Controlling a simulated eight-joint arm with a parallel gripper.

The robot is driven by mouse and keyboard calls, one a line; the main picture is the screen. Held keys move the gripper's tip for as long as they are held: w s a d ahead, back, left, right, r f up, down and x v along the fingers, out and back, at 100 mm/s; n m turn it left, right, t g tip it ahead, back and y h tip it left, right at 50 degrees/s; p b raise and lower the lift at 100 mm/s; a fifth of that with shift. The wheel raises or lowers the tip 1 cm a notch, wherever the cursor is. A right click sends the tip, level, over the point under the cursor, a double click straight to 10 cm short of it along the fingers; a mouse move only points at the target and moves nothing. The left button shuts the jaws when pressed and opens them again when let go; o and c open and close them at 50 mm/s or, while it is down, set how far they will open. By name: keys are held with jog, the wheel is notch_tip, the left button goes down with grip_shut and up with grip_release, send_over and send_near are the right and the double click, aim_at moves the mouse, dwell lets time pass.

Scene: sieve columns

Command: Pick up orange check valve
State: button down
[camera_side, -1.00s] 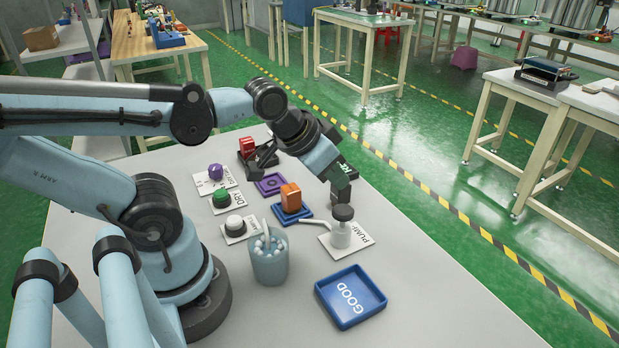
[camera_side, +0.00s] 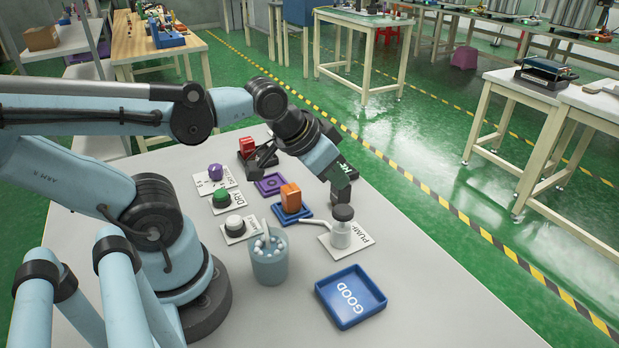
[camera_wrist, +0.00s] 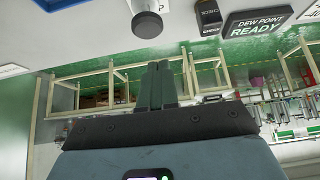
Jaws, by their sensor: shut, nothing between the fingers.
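The orange check valve (camera_side: 291,198) is a small orange block standing on a blue square holder (camera_side: 290,216) near the middle of the table. My gripper (camera_side: 341,196) is to its right, pointing down just above the black cap of the white pump bottle (camera_side: 341,232). In the side view I cannot tell whether the fingertips touch the cap. In the wrist view my gripper (camera_wrist: 158,72) shows its two fingers together, with nothing between them. The pump's dark cap (camera_wrist: 147,25) is beyond the fingertips. The orange valve does not show in the wrist view.
A red block (camera_side: 247,147) sits behind, near a purple holder (camera_side: 270,184).

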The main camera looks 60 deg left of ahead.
aim_at(291, 188)
jog(key=c, duration=1.8)
grip_release()
jog(key=o, duration=1.2)
jog(key=a+g, duration=0.2)
jog(key=a, duration=0.1)
jog(key=s+a+g, duration=0.1)
jog(key=a+g, duration=0.1)
jog(key=a, duration=0.2)
jog(key=s+a+g, duration=0.1)
jog(key=a+g, duration=0.1)
jog(key=a, duration=0.2)
jog(key=shift+a+g, duration=0.25)
jog(key=shift+g, duration=0.05)
jog(key=shift+s+a, duration=0.1)
jog(key=shift+a, duration=0.15)
jog(key=shift+a+f+g, duration=0.1)
jog(key=shift+f+g, duration=0.1)
jog(key=shift+g, duration=0.1)
notch_tip(291, 188, down, 6)
jog(key=shift+f, duration=0.1)
jog(key=shift+s+f, duration=0.2)
jog(key=shift+f, duration=1.2)
jog(key=shift+s+f, duration=0.15)
jog(key=shift+f, duration=1.25)
